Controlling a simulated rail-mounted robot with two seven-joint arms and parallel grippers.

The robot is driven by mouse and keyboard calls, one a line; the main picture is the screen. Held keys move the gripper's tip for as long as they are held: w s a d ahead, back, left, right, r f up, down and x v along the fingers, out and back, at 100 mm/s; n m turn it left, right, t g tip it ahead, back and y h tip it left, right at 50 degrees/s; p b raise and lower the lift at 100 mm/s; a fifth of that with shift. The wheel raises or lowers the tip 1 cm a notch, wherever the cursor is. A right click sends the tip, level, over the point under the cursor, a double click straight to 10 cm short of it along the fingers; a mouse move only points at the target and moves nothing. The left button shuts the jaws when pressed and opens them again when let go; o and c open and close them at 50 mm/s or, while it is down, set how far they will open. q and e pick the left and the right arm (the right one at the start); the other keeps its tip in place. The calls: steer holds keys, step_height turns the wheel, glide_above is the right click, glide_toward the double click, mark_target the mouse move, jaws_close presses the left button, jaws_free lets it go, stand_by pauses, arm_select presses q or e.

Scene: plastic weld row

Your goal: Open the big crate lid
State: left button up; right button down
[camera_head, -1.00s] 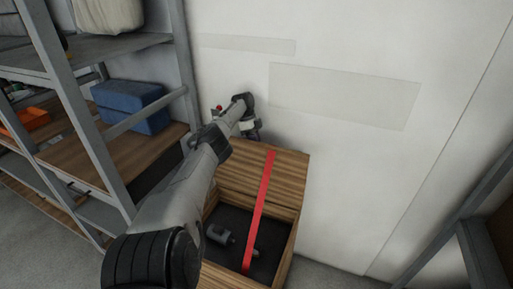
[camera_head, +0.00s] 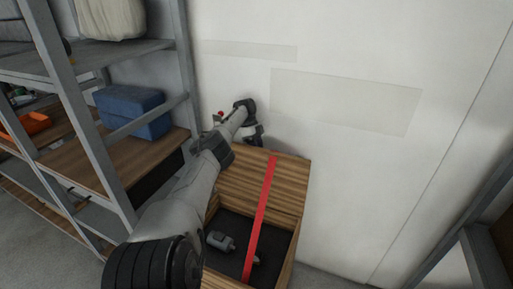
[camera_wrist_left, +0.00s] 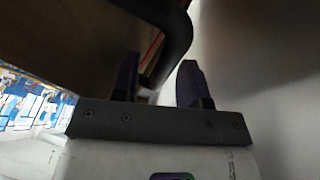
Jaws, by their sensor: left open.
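The big crate (camera_head: 291,262) is a wooden box standing against the wall, its dark inside showing. Its wooden lid (camera_head: 228,182) is raised at the back, near the wall, with a red strip (camera_head: 264,205) running down it and across the opening. My left arm reaches over the crate's left side, its wrist close to the lid's upper edge. In the head view its fingertips are hard to make out. In the left wrist view my left gripper (camera_wrist_left: 158,78) is open, with a dark curved part beyond the fingers. My right gripper is not in view.
Grey machine parts (camera_head: 221,240) lie inside the crate. A metal shelf rack (camera_head: 108,170) stands close on the left, holding a blue box (camera_head: 134,112) and an orange tray (camera_head: 30,124). The white wall (camera_head: 345,180) is close behind the lid.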

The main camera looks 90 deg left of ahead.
arm_select(q)
steer(key=shift+r, duration=0.1)
step_height(320, 180, up, 5)
steer(key=p, duration=0.3)
steer(key=shift+d, duration=0.1)
steer(key=w+d+r+p, duration=0.1)
steer(key=p, duration=0.1)
steer(key=w+d+r+p, duration=0.1)
steer(key=w+d+p, duration=0.1)
steer(key=p, duration=0.1)
steer(key=shift+w, duration=0.1)
steer(key=w+d+r+p, duration=0.2)
steer(key=w+d+r, duration=0.1)
steer(key=w+d, duration=0.2)
steer(key=shift+r, duration=0.4)
